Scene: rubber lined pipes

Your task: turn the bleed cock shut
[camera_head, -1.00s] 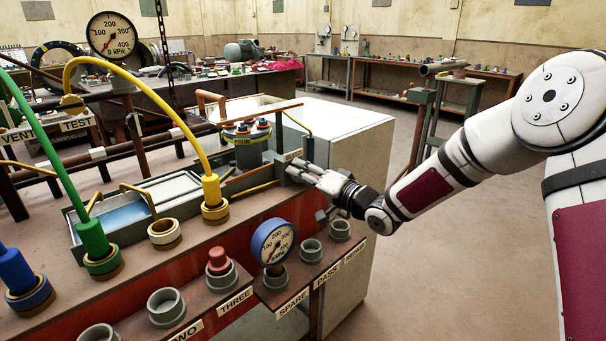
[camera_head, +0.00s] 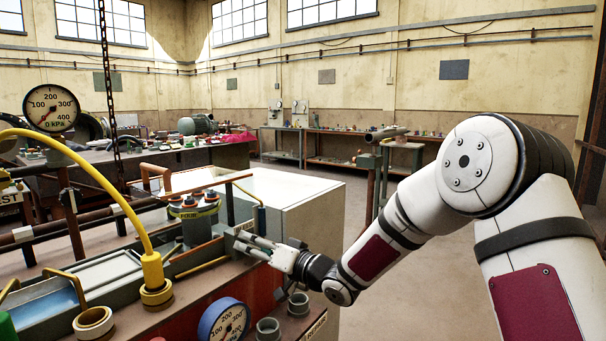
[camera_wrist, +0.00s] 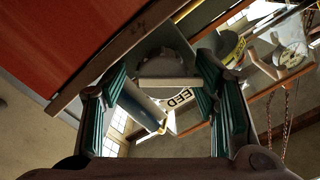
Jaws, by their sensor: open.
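My gripper (camera_head: 243,243) is at the right end of the bench, by the corner near the white cabinet. In the wrist view its two green-ribbed fingers (camera_wrist: 163,88) stand apart, with a gap between them. A pale flat bar (camera_wrist: 168,83) shows between the fingers; it may be the cock's lever, but I cannot tell whether a finger touches it. A label ending in "EED" (camera_wrist: 182,97) is partly hidden behind it. A grey-blue tube with a yellowish end (camera_wrist: 142,106) slants beside the left finger. In the head view the cock is hidden by my gripper.
A yellow hose (camera_head: 110,190) plugs into a yellow fitting. A blue-rimmed gauge (camera_head: 224,320) and grey sockets (camera_head: 298,302) line the front edge near my wrist. A dark cylinder (camera_head: 194,220) stands behind the gripper. The white cabinet (camera_head: 300,195) lies beyond; open floor is right.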

